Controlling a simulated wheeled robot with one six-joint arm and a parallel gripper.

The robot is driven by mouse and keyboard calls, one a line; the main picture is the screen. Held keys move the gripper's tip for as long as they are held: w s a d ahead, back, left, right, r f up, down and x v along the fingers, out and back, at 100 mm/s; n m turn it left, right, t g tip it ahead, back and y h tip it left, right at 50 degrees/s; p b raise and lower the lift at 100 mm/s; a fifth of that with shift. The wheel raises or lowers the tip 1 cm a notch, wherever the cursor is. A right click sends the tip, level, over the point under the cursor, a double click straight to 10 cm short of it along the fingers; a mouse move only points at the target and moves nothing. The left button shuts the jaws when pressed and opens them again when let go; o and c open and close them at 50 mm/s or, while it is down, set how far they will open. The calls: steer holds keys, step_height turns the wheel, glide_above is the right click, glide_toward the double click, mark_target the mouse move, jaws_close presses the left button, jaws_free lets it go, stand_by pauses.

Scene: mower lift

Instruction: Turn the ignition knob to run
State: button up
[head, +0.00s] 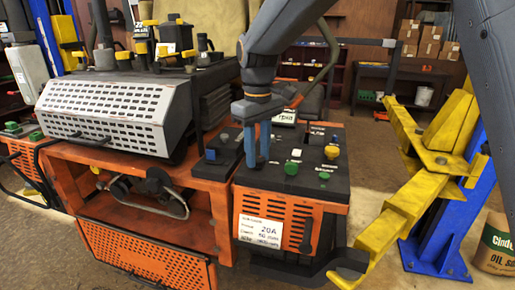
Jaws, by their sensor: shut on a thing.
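The black control panel (284,184) tops the orange mower body in the middle of the head view. It carries several small knobs and buttons in green, yellow, white and blue. My gripper (257,162) points straight down onto the panel's left part. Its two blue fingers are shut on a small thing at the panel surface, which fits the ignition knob. The fingers hide nearly all of the knob, so its turned position cannot be read.
A green knob (323,175) and a yellow knob (332,152) stand right of my gripper. A perforated grey cover (108,113) is to the left. A yellow lift arm (408,203) and blue post (445,225) stand on the right, with an oil bucket (497,245) beside them.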

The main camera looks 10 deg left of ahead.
mark_target(258, 158)
steer(key=shift+r+m+p, duration=0.1)
steer(key=shift+m+p, duration=0.2)
steer(key=shift+m, duration=0.7)
steer(key=o, duration=1.1)
steer(key=shift+c, duration=0.2)
step_height(258, 158, up, 8)
steer(key=shift+f+b, duration=0.15)
steer(key=shift+b, duration=0.9)
